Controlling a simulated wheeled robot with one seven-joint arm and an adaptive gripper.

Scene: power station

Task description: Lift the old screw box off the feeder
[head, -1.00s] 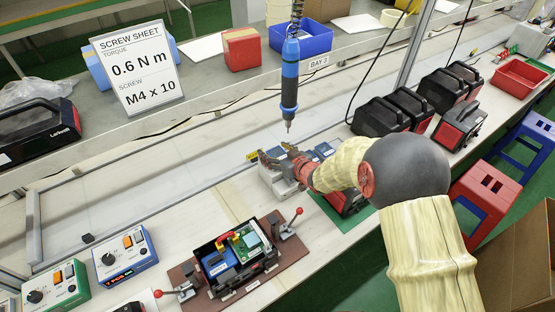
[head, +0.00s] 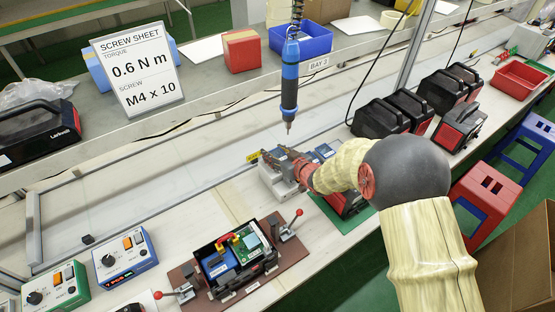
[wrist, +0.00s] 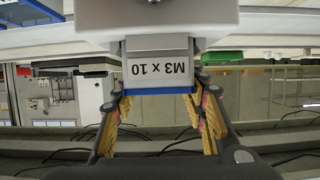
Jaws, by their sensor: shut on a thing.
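The old screw box (wrist: 160,70), grey with a blue edge and a label reading M3 x 10, shows upside down in the wrist view. My gripper (wrist: 160,92) has its fingers on both sides of the box and is shut on it. The pale grey feeder (wrist: 160,18) shows right against the box in that view; I cannot tell whether they still touch. In the head view, my gripper (head: 284,160) is over the feeder (head: 277,183) on the bench, and its fingers largely hide the box.
A blue hanging screwdriver (head: 290,85) is just behind my gripper. A fixture (head: 185,272) with an open device stands in front to the left. Small blue boxes (head: 326,150) lie right of the gripper. Black-and-red devices (head: 380,117) stand farther right.

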